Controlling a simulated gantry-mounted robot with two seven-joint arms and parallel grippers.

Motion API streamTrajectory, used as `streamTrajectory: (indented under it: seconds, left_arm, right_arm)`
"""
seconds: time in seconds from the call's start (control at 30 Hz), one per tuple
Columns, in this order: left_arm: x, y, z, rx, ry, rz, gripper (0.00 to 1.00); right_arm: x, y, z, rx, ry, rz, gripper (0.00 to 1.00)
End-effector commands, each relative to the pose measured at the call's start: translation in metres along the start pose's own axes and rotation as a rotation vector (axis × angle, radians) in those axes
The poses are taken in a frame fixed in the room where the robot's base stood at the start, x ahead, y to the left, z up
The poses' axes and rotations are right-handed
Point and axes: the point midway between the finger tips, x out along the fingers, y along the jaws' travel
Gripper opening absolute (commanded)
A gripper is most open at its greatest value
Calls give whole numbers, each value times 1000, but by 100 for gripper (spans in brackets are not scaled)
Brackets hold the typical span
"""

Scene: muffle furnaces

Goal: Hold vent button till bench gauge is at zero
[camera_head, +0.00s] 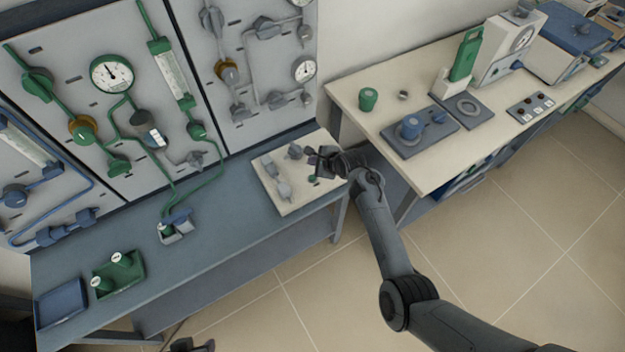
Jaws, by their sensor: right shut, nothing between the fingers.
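My right gripper (318,164) is shut and empty. It is over the right part of a cream board (291,205) on the blue-grey bench. A small green button-like part (312,179) shows on the board just below the gripper; I cannot tell whether the fingers touch anything. Several grey fittings (284,190) sit on the board left of the gripper. No gauge dial is readable on the board. A round white gauge (111,73) with a green rim is on the wall panel. A dark shape (192,345) at the bottom edge may be my left gripper, mostly cut off.
Green and blue trays (61,303) lie at the bench's left end. A small grey-blue device (174,227) stands mid-bench. A cream table (350,91) at right carries a blue-knobbed unit (420,135), a green cup (368,98) and other instruments. Bench surface between device and board is clear.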

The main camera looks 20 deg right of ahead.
Motion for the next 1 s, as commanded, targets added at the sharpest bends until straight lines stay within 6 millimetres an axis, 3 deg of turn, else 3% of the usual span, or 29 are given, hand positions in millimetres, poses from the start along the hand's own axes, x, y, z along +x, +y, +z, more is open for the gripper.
streamTrajectory:
  seconds: [0.03,0.37,0.63,1.0]
  left_arm:
    - [13,0,4,0,0,0,43]
    - [55,0,18,8,-2,-6,43]
    - [60,-1,20,13,-3,-10,43]
    - [60,0,20,8,-1,-7,43]
  right_arm:
    - [8,6,-7,0,1,0,0]
    - [31,23,-24,0,1,0,0]
    - [44,32,-32,2,0,0,0]
    - [46,33,-34,1,1,0,0]
